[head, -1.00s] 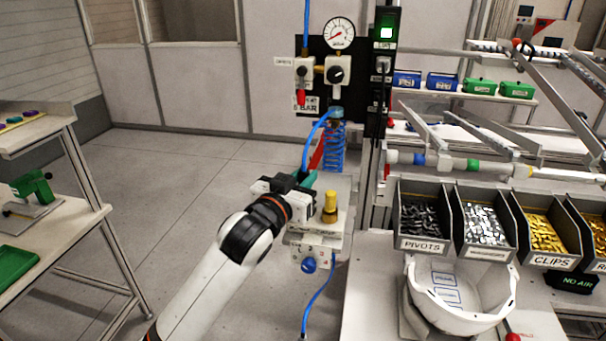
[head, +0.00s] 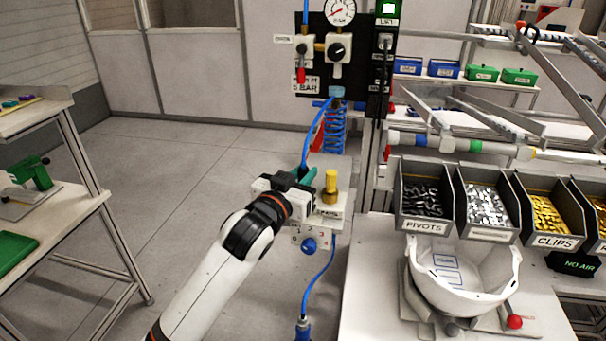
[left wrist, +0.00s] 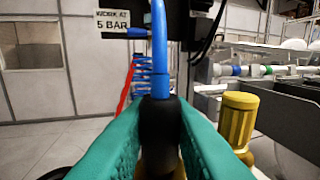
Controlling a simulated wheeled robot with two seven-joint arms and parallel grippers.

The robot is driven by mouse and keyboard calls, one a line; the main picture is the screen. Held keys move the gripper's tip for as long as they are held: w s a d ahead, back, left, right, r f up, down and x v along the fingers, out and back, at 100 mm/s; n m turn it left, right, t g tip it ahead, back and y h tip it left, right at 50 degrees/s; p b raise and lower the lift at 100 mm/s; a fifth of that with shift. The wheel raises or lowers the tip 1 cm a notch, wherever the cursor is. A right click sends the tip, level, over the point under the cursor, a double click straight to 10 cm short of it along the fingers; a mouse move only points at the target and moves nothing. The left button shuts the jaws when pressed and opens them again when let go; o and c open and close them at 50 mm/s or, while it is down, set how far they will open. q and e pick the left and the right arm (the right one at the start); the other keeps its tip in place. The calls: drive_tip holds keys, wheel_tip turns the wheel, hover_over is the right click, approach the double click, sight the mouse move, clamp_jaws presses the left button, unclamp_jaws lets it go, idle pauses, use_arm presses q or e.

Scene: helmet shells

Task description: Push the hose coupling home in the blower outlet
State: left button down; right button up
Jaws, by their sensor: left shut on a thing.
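My left gripper (head: 308,178) has teal fingers and is shut on the hose coupling. In the left wrist view the coupling (left wrist: 160,118) is a black sleeve, upright between the fingers (left wrist: 160,135), with a blue hose (left wrist: 160,50) rising from its top. A dull yellowish part shows just under the sleeve, partly hidden by the fingers. A white blower box (head: 334,217) stands under and beside the gripper. The outlet is hidden behind the gripper, so I cannot tell how deep the coupling sits. My right gripper is not in view.
A yellow cylinder (head: 330,186) stands on the box just right of the gripper; it also shows in the left wrist view (left wrist: 238,118). A regulator panel (head: 321,60) stands behind. A bench with bins (head: 424,205) and a white helmet shell (head: 462,285) is right.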

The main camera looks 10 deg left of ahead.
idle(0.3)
use_arm(q)
drive_tip(key=c, duration=1.2)
unclamp_jaws()
drive_tip(key=shift+f, duration=0.1)
